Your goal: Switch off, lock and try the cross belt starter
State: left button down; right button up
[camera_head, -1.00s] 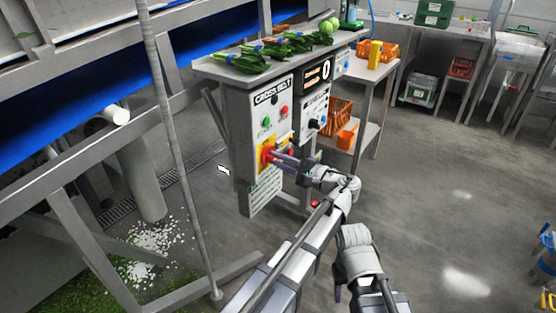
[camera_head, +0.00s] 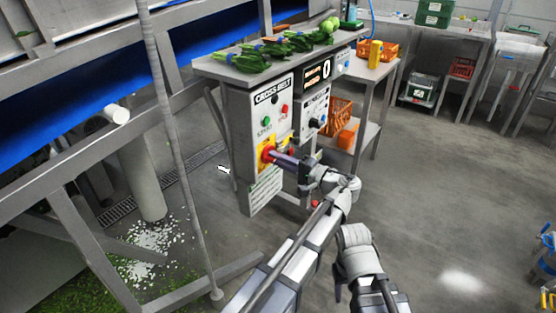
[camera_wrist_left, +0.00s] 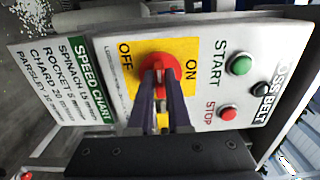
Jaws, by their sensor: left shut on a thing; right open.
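The cross belt starter (camera_head: 258,115) is a grey panel box under the bench top. It has a green START button (camera_wrist_left: 240,65), a red STOP button (camera_wrist_left: 228,113) and a red rotary knob (camera_wrist_left: 158,67) on a yellow plate (camera_wrist_left: 188,55) marked ON and OFF. My left gripper (camera_head: 273,157) is at the knob, its two fingers shut on it in the left wrist view. The fingers hide part of the knob, and I cannot tell which mark it points to. My right gripper (camera_head: 338,290) is low in the head view, away from the panel, empty and open. No lock is clearly visible.
A speed chart (camera_wrist_left: 70,85) is beside the yellow plate. A second panel with a display (camera_head: 318,73) stands just right of the starter. Leafy bundles (camera_head: 290,42) lie on the bench above. A slanted pole (camera_head: 180,150) stands to the left.

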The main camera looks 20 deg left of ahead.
pick_arm(q)
jog(key=c, duration=0.9)
grip_release()
jog(key=shift+o, duration=0.2)
jog(key=shift+d, duration=0.1)
pick_arm(e)
jog(key=shift+d, duration=0.15)
